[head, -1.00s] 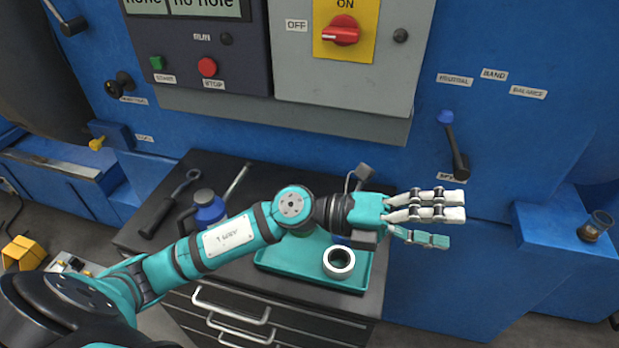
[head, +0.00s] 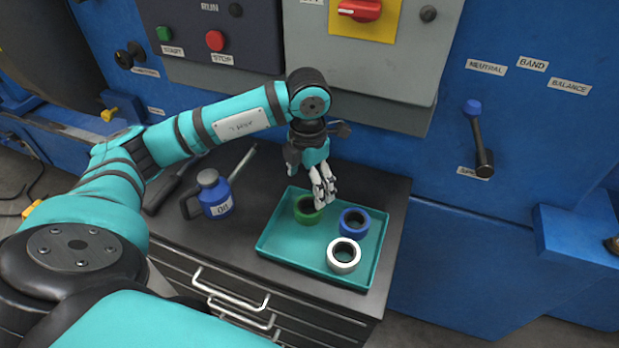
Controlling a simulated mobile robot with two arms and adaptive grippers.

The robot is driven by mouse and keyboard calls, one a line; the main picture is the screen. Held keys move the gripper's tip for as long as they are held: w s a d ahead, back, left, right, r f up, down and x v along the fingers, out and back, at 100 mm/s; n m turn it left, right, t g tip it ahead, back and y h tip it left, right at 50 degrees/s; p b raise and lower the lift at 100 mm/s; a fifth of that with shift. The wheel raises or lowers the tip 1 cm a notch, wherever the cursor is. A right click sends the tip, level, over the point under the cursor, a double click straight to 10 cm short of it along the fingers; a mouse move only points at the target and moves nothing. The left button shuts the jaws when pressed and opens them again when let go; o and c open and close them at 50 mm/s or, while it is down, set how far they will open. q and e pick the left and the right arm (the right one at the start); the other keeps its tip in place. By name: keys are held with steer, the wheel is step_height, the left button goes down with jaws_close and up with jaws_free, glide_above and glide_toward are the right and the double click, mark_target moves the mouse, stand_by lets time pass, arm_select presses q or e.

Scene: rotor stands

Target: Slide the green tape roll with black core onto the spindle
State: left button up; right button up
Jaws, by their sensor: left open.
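The green tape roll with black core (head: 306,215) lies in a teal tray (head: 285,252) on the dark cabinet top, at the tray's back left. My left gripper (head: 324,197) points down over it, fingers open, at the roll's back right side. The fingers hide part of the roll, and I cannot tell whether they touch it. My right gripper is not in view. A dark fitting (head: 613,244), cut off by the right edge, sits on a blue block; I cannot tell whether it is the spindle.
In the tray, a blue roll (head: 353,222) and a white roll (head: 344,256) stand close to the green one. A blue oil can (head: 215,195) is left of the tray. A lever (head: 478,140) sticks out of the blue machine wall. The cabinet top right of the tray is clear.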

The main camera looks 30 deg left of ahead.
mark_target(309, 206)
arm_select(q)
step_height(309, 206, down, 8)
steer(key=b, duration=0.6)
steer(key=shift+f, duration=0.2)
steer(key=c, duration=1)
